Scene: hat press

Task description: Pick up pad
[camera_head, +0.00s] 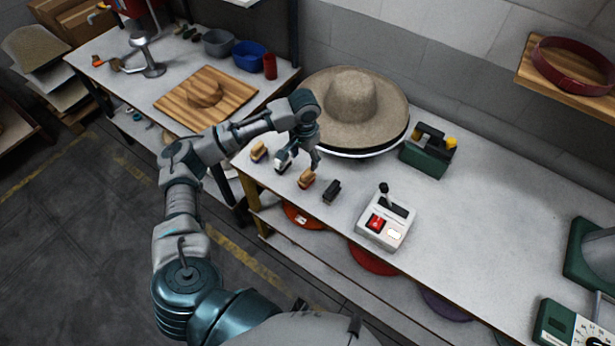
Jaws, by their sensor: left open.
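A row of small brush-like blocks lies along the front edge of the grey table (470,220); I cannot tell for sure which is the pad. One tan block (259,150) is at the left of the row. Another tan block with a dark part (306,179) lies right of it, and a black block (331,190) is farther right. My left gripper (299,163) is open above the row, between the two tan blocks, with its fingers pointing down. The fingers partly hide what lies below them. My right gripper is not in view.
A green box (428,152) and a control box with a lever and red switch (386,219) stand to the right. Green equipment (567,325) is at the lower right. The table's middle right is clear.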

